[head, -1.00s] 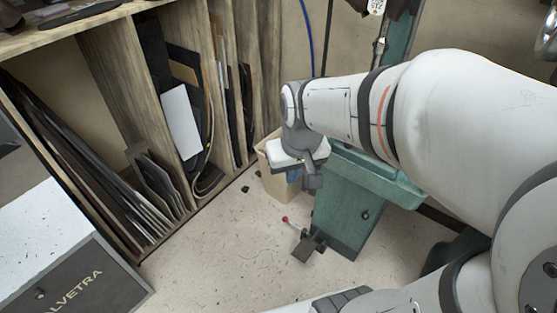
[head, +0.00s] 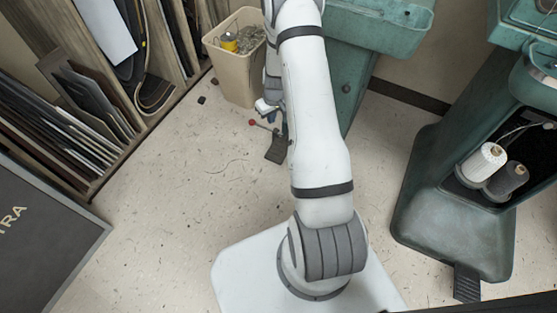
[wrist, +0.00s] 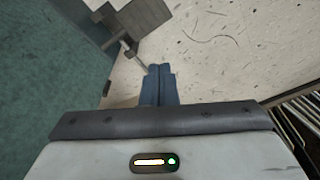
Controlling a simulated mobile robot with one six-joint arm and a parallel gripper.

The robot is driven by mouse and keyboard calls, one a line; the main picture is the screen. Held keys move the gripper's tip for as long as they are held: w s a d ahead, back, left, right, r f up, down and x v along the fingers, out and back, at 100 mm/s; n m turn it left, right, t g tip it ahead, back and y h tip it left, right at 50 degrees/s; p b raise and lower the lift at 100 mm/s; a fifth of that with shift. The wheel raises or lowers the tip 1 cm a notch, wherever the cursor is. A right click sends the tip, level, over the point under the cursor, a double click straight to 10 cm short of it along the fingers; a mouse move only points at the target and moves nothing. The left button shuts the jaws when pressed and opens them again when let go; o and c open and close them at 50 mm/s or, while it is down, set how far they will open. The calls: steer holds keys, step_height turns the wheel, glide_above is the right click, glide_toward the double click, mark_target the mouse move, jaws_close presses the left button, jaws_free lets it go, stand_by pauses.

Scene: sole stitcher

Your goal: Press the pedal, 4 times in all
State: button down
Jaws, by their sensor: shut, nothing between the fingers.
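A dark grey pedal plate (head: 277,148) sits low at the foot of the green machine (head: 350,60) in the head view. A thin lever with a red ball end (head: 252,122) juts out beside it. The pedal also shows at the top of the wrist view (wrist: 146,18), with a grey rod below it. My gripper (wrist: 160,70) has its two blue fingers together and empty. The fingers lie close to the rod in the picture, short of the pedal plate; I cannot tell whether they touch anything. In the head view my arm partly hides the gripper.
A beige bin (head: 237,75) stands behind the pedal. A shelf with upright sheets (head: 90,95) is on the left. A second green machine (head: 450,210) with thread spools and its own dark pedal (head: 467,283) is on the right. The speckled floor (head: 170,200) between is mostly clear.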

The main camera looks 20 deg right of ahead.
steer(key=b, duration=0.4)
glide_toward(277, 154)
steer(key=shift+w+d+r, duration=0.1)
steer(key=shift+r, duration=0.3)
steer(key=shift+f, duration=0.1)
steer(key=shift+w+f+b, duration=0.2)
steer(key=shift+f+b, duration=0.6)
steer(key=shift+f, duration=0.9)
steer(key=shift+w+f+b, duration=0.15)
steer(key=shift+f+b, duration=0.65)
steer(key=shift+f, duration=0.9)
